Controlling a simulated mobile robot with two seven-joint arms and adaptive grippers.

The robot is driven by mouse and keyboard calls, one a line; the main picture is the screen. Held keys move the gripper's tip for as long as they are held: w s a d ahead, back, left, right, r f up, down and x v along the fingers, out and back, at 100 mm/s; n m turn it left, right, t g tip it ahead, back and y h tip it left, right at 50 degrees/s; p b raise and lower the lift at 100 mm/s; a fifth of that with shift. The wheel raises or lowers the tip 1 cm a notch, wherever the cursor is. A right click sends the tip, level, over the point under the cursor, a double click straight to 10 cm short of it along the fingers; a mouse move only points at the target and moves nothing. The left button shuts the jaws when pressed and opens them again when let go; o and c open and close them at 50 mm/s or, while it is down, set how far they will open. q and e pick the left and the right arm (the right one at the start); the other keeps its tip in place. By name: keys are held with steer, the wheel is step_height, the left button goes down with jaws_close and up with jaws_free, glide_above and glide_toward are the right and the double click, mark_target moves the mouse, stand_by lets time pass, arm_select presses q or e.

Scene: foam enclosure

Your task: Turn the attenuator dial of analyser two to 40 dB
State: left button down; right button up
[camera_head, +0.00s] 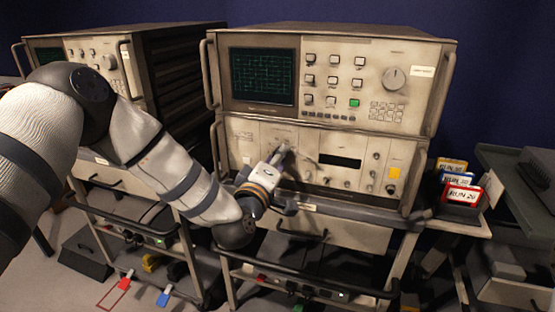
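The nearer analyser (320,34) stands on a cart at centre, with a green-lit grid screen (263,77), several push buttons and a large round knob (393,78) at upper right. Its pale label (422,71) is too small to read, so I cannot tell its number. My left gripper (281,152) is at the left-centre of the lower panel (330,140), its fingertips at or very near the panel face. The gripper and wrist hide part of that panel, and I cannot tell whether the fingers hold a dial. My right gripper is out of view.
A second analyser (150,32) stands on another cart at left, partly behind my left arm. Cart handle bars (305,282) run along the front. Coloured RUN cards (462,194) stand at right, beside a dark tray (515,180).

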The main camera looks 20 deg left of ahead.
arm_select(q)
steer(key=c, duration=1.2)
jaws_free()
steer(key=shift+c, duration=0.2)
steer(key=shift+s, duration=0.1)
steer(key=s, duration=1.1)
steer(key=shift+s+a, duration=0.25)
steer(key=shift+s, duration=0.15)
